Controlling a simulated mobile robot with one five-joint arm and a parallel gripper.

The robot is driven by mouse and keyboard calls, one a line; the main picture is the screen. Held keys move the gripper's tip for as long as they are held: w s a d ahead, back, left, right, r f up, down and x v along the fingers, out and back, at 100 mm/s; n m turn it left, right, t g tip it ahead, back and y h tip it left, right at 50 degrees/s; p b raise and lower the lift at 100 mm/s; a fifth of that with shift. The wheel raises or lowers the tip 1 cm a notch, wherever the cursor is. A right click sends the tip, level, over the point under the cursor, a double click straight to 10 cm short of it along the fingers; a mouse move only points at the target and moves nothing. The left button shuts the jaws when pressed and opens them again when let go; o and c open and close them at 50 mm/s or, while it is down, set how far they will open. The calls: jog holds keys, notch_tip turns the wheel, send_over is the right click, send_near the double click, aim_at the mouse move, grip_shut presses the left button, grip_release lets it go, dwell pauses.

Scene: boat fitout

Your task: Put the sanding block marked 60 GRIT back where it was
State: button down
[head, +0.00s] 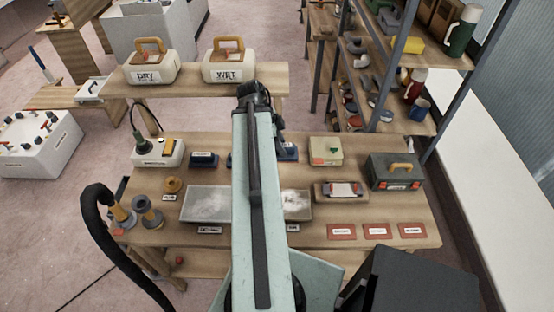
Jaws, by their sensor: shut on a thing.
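My gripper (254,93) is at the far end of my raised arm, in front of the upper shelf. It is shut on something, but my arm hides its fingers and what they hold. Small dark blue blocks with white labels stand along the back of the workbench. One is left of my arm (204,160). Another shows partly at the arm's right side (288,152), and a blue edge shows at its left side (230,160). Their labels are too small to read, so I cannot tell which is marked 60 GRIT.
The workbench (325,218) holds grey trays (205,204), a green toolbox (396,171), a pale box (325,151) and red-edged cards (376,231). Boxes marked DRY (152,70) and WET (229,68) stand on the upper shelf (190,86). A loaded rack (440,61) stands right.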

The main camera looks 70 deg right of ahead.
notch_tip(320, 180, down, 14)
jog(key=b, duration=1.2)
jog(key=shift+r+b, duration=0.15)
jog(key=shift+b, duration=0.2)
jog(key=d, duration=0.1)
jog(key=w+d, duration=0.1)
jog(key=d, duration=0.2)
jog(key=shift+w+r+p, duration=0.25)
jog(key=shift+w+p, duration=0.1)
jog(key=shift+w, duration=0.05)
jog(key=shift+s+d+r, duration=0.1)
jog(key=shift+d, duration=0.05)
jog(key=d, duration=0.1)
jog(key=w+d, duration=0.1)
jog(key=d, duration=0.1)
jog(key=shift+w+d+f+b, duration=0.15)
jog(key=shift+d+f+b, duration=0.15)
jog(key=shift+d+f, duration=0.05)
jog(key=shift+a+f+b, duration=0.15)
jog(key=shift+f+b, duration=0.4)
jog(key=shift+a+r, duration=0.1)
jog(key=shift+r, duration=0.15)
jog(key=shift+w+f, duration=0.1)
jog(key=shift+f, duration=0.15)
jog(key=c, duration=1.1)
grip_release()
jog(key=shift+r, duration=0.1)
